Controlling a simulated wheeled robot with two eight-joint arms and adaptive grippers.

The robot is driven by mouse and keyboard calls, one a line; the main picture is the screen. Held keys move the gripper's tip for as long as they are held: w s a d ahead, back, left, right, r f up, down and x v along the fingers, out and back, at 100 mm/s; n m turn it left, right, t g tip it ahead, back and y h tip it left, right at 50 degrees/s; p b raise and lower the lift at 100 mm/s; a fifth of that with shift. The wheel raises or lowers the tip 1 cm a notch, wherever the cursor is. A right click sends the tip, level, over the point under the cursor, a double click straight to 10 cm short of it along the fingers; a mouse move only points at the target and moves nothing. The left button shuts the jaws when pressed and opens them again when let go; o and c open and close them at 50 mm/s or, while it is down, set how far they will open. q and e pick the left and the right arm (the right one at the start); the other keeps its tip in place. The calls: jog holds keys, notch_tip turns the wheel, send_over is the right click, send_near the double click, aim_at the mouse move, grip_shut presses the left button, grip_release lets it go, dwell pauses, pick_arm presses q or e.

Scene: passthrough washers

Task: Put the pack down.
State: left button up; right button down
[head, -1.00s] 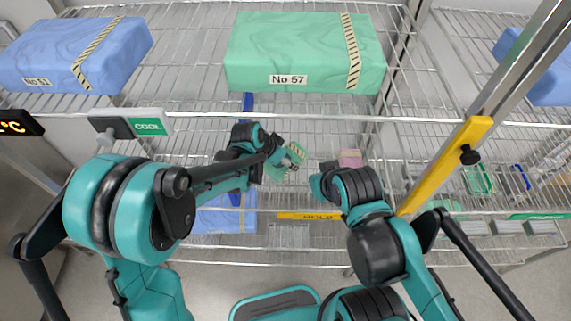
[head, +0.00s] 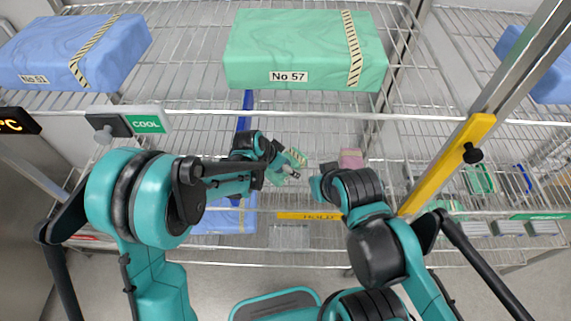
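A small green pack (head: 298,157) with a striped band shows at the wire shelf below the big upper packs. My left gripper (head: 290,173) is right at its near side and covers part of it. The gripper is small here, and I cannot make out whether its fingers are closed on the pack or only beside it. My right gripper (head: 322,183) is just right of it, mostly hidden behind its own wrist; its fingers do not show clearly.
A pink pack (head: 350,158) lies behind my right wrist. A large green pack labelled No 57 (head: 300,50) and a blue pack (head: 75,50) fill the upper shelf. A yellow-sleeved post (head: 447,165) stands right. A COOL sign (head: 147,124) hangs left.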

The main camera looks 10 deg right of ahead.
pick_arm(q)
jog(key=shift+r, duration=0.25)
jog(key=p+v, duration=0.2)
jog(key=v, duration=1)
jog(key=shift+w, duration=0.1)
pick_arm(e)
notch_tip(320, 180, up, 2)
jog(key=shift+r, duration=0.2)
pick_arm(q)
jog(key=shift+f, duration=0.15)
